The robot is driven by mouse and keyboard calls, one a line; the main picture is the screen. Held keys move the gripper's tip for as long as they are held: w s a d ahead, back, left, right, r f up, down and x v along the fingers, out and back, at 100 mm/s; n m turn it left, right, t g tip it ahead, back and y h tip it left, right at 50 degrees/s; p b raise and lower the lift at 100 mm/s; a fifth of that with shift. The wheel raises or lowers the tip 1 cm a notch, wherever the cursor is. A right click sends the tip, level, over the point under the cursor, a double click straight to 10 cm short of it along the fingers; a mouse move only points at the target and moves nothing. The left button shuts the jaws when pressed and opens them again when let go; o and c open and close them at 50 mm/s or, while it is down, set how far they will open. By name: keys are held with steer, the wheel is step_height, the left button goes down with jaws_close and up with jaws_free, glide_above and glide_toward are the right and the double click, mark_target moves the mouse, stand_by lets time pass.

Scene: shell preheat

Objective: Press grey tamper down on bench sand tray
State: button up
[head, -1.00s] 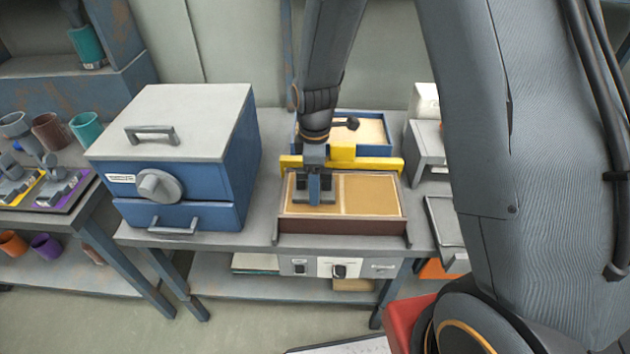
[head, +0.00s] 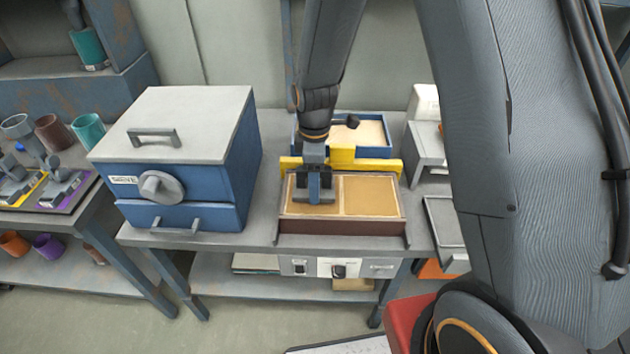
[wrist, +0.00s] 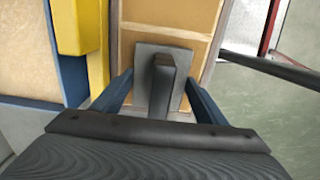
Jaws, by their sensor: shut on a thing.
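The sand tray (head: 341,227) is a brown-framed box on the bench, with tan sand in two compartments split by a pale divider. The grey tamper (head: 315,197) is upright in the left compartment, its flat plate at the sand; I cannot tell how firmly it presses. My gripper (head: 314,182) is above the plate, shut on the tamper's handle. In the wrist view, the tamper (wrist: 161,85) shows its square plate and block handle between the blue fingers of my gripper (wrist: 158,95). The sand under the plate is hidden.
A yellow bar (head: 358,163) runs behind the tray, with a blue bin of pale sand (head: 372,131) beyond it. A blue oven (head: 180,160) stands to the left. A grey stand (head: 429,150) is to the right. Cups and tools are on the far-left table.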

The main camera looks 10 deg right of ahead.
steer(key=shift+r+p, duration=1.95)
steer(key=shift+r, duration=1.05)
